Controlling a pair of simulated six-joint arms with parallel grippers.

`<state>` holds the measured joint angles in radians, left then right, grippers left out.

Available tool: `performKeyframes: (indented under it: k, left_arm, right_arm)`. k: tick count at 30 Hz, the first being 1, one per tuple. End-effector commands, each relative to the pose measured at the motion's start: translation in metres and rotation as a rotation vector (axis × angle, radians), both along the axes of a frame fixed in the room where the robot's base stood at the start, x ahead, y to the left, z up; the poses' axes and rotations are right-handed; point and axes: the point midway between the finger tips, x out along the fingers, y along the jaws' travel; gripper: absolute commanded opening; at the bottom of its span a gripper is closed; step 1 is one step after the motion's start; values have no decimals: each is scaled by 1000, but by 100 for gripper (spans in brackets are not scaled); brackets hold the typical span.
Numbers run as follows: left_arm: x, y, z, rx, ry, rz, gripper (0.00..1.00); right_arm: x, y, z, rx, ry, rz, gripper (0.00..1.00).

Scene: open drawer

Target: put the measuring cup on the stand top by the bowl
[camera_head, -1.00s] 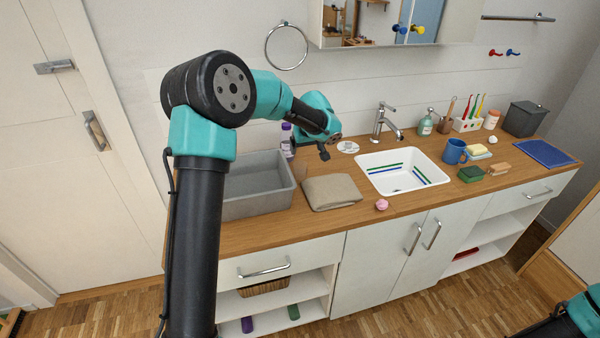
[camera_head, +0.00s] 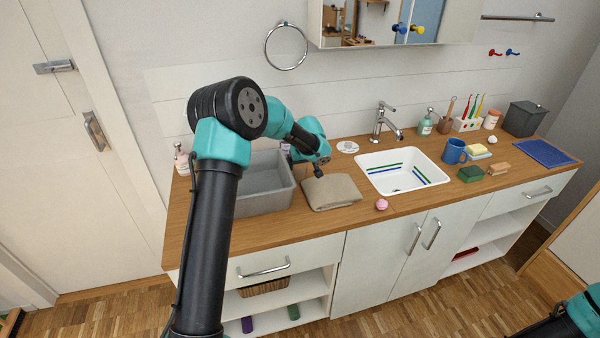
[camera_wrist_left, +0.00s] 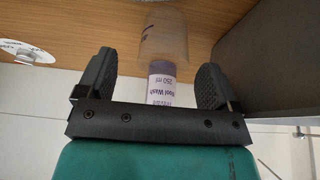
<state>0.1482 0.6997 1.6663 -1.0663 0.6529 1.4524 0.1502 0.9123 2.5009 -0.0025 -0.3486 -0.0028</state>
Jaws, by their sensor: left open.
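The wooden stand top (camera_head: 395,215) runs along the wall, with the white bowl (camera_head: 368,160) of the sink set into it. My left gripper (camera_head: 321,170) is above the stand top, between the grey bin and the tap, near the folded cloth. In the left wrist view, my left gripper (camera_wrist_left: 152,85) is open. A clear, see-through cup shape (camera_wrist_left: 165,40) with faint marks, apparently the measuring cup, shows beyond the fingers, apart from them. I cannot make it out in the head view. My right gripper is out of frame.
A grey bin (camera_head: 264,190) and a beige folded cloth (camera_head: 331,191) lie left of the bowl. A labelled wash bottle (camera_wrist_left: 161,82) stands near the cup shape. The tap (camera_head: 381,122) rises behind the bowl. A pink ball (camera_head: 381,204) lies in front. Bare wood surrounds it.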

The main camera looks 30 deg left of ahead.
Motion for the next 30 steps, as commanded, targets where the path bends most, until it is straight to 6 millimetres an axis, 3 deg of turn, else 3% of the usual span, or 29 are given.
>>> performKeyframes:
  k: [5, 15, 30]
  left_arm:
    - [2, 5, -8, 0, 2, 2, 86]
    - [13, 21, -44, -1, 2, 0, 86]
    - [14, 21, -46, -1, 1, 0, 86]
  right_arm:
    - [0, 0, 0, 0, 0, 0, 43]
    - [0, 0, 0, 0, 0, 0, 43]
    - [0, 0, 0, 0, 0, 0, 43]
